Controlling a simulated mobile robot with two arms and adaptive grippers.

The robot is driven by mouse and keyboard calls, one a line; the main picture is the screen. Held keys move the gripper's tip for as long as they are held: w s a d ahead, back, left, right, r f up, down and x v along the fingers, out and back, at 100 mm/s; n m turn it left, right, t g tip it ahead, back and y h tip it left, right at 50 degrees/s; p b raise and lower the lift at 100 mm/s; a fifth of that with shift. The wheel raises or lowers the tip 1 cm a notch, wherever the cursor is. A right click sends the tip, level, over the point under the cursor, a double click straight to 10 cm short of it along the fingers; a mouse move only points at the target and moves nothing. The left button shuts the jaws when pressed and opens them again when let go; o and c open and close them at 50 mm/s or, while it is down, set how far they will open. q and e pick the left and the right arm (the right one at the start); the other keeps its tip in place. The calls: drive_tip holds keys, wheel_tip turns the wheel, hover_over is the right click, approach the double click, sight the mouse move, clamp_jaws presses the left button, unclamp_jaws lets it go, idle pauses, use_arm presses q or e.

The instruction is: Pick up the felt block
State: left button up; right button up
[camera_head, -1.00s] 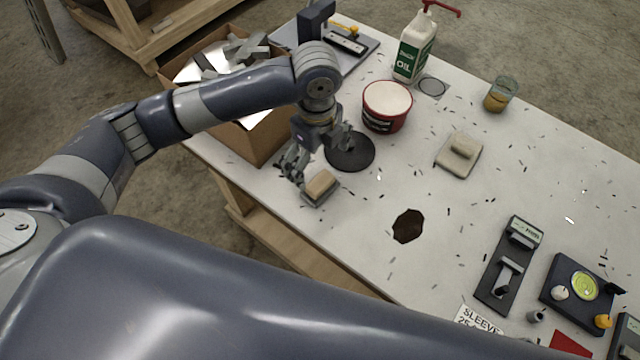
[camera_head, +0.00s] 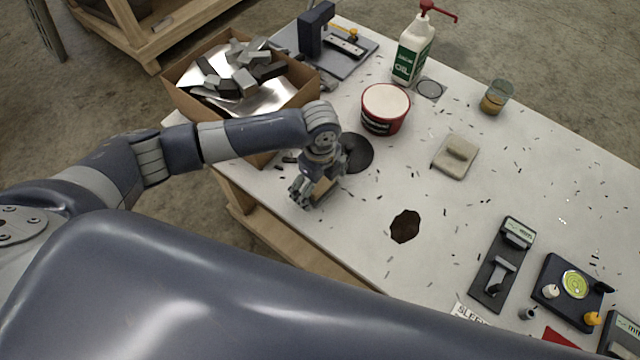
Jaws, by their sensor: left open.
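A small block with a tan top and a grey underside, which looks like the felt block (camera_head: 324,188), lies near the front left edge of the white table. My left gripper (camera_head: 304,193) is open, pointing down over the block's left side. The gripper and wrist hide much of the block; I cannot tell whether the fingers touch it. My right gripper is not in view.
A dark round disc (camera_head: 357,153) and a red-and-white tub (camera_head: 385,108) stand close behind the gripper. A cardboard box (camera_head: 190,108) of metal offcuts is at the left. A beige pad with a raised grip (camera_head: 456,157) lies to the right. A dark hole or stain (camera_head: 405,226) marks the tabletop.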

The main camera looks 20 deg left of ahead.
use_arm(q)
drive_tip(key=shift+c, duration=0.3)
drive_tip(key=c, duration=1.1)
drive_tip(key=shift+r+b, duration=0.3)
drive_tip(key=shift+r, duration=0.25)
wheel_tip(320, 180, up, 2)
drive_tip(key=shift+w+r+b, duration=0.1)
drive_tip(key=shift+r+b, duration=0.1)
drive_tip(key=shift+b, duration=0.4)
drive_tip(key=s+d+b, duration=0.1)
drive_tip(key=s+d, duration=0.1)
drive_tip(key=s, duration=0.5)
drive_tip(key=s+d+r+b, duration=0.1)
drive_tip(key=s+d+b, duration=0.1)
drive_tip(key=s, duration=0.6)
drive_tip(key=shift+s+d+r, duration=0.25)
drive_tip(key=shift+d+r, duration=0.05)
drive_tip(key=shift+d, duration=0.15)
